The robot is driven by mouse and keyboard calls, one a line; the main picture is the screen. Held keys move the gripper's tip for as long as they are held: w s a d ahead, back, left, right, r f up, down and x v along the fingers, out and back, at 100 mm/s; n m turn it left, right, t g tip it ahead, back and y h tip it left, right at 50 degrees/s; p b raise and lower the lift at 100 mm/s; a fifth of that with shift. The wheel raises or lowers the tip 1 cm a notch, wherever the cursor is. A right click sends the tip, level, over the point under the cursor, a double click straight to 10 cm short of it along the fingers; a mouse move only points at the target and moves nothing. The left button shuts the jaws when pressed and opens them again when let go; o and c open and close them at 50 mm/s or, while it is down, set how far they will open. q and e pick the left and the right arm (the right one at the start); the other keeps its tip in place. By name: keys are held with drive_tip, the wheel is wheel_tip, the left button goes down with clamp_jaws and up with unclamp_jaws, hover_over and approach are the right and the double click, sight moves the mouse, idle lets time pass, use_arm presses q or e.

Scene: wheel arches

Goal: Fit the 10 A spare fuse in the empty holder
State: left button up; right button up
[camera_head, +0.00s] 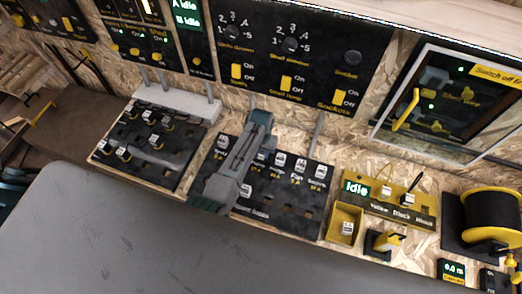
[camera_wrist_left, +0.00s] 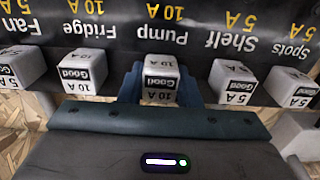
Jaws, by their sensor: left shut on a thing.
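In the left wrist view my left gripper (camera_wrist_left: 160,84) is shut on a white 10 A fuse (camera_wrist_left: 160,72) marked Good, at the Pump 10 A label. The fuse stands in line with its neighbours; how deep it sits is hidden. In the head view my left gripper (camera_head: 262,151) lies over the middle of the black fuse board (camera_head: 285,208), its body hiding part of the upper row. Another white fuse (camera_head: 245,190) sits in the lower row of that board, beside empty slots. My right gripper is not in view.
Fridge (camera_wrist_left: 83,70) and Shelf (camera_wrist_left: 232,80) fuses stand close on either side of the held fuse. A yellow tray (camera_head: 336,220) holding a white fuse is right of the board. A second black board (camera_head: 140,163) lies left. Switch panels and a glazed cabinet stand behind.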

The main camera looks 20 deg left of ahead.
use_arm(q)
drive_tip(key=shift+f, duration=0.1)
idle(0.6)
drive_tip(key=o, duration=1.5)
drive_tip(key=shift+o, duration=0.2)
drive_tip(key=shift+r+p, duration=0.2)
drive_tip(key=shift+p, duration=0.1)
wheel_tip(320, 180, up, 3)
drive_tip(key=shift+f+p, duration=0.2)
drive_tip(key=shift+p, duration=0.15)
drive_tip(key=shift+r, duration=3)
